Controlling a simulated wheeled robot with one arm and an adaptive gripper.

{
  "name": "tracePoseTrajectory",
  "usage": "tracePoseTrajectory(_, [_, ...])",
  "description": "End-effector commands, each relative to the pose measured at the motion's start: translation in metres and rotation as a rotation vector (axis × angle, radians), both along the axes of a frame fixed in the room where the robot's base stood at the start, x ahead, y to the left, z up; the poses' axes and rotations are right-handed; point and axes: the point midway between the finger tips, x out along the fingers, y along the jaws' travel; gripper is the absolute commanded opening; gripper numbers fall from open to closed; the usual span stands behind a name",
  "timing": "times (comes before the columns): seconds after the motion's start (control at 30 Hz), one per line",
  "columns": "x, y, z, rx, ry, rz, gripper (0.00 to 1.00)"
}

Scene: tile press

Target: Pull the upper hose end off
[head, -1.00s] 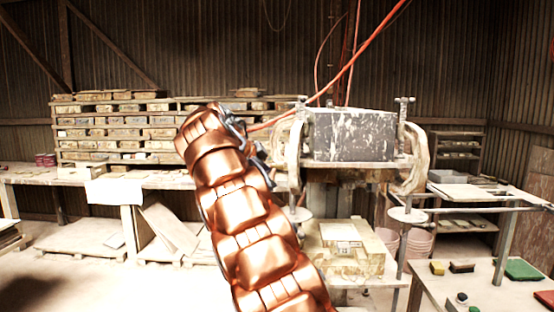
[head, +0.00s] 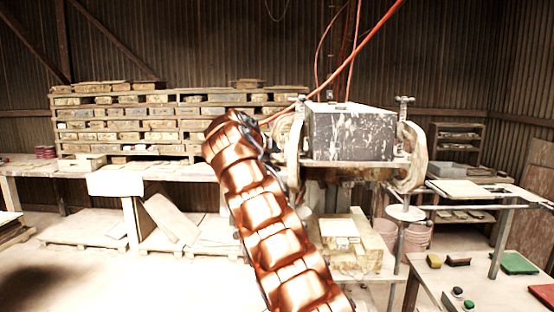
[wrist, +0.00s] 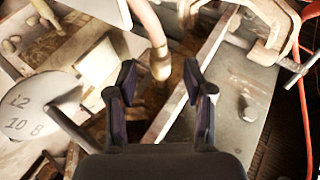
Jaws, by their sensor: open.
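An orange hose (head: 345,65) slants down from the top right in the head view toward the left side of the press (head: 350,135). Its lower end passes behind my arm and I cannot see how it is attached. In the wrist view an orange hose (wrist: 298,85) runs along the right edge, outside the jaws. My gripper (wrist: 160,75) is open in the wrist view. A tan rounded piece (wrist: 152,35) reaches down toward the space between the jaws; I cannot tell whether it is a hose end. In the head view my arm mostly hides my gripper.
Pale clamps (head: 413,155) flank the press block; one clamp (wrist: 268,25) is close at the wrist view's upper right. A numbered disc (wrist: 40,105) is left of the jaws. A bench (head: 480,285) with coloured blocks stands at the right. Open floor lies at the left.

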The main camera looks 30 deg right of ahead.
Motion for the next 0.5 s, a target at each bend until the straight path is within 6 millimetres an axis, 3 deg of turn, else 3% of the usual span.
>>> tracePoseTrajectory(0.2, [0.007,-0.015,-0.008,0.0,0.001,-0.002,0.52])
tracePoseTrajectory(0.5, [0.008,-0.017,-0.011,-0.001,-0.001,0.0,0.52])
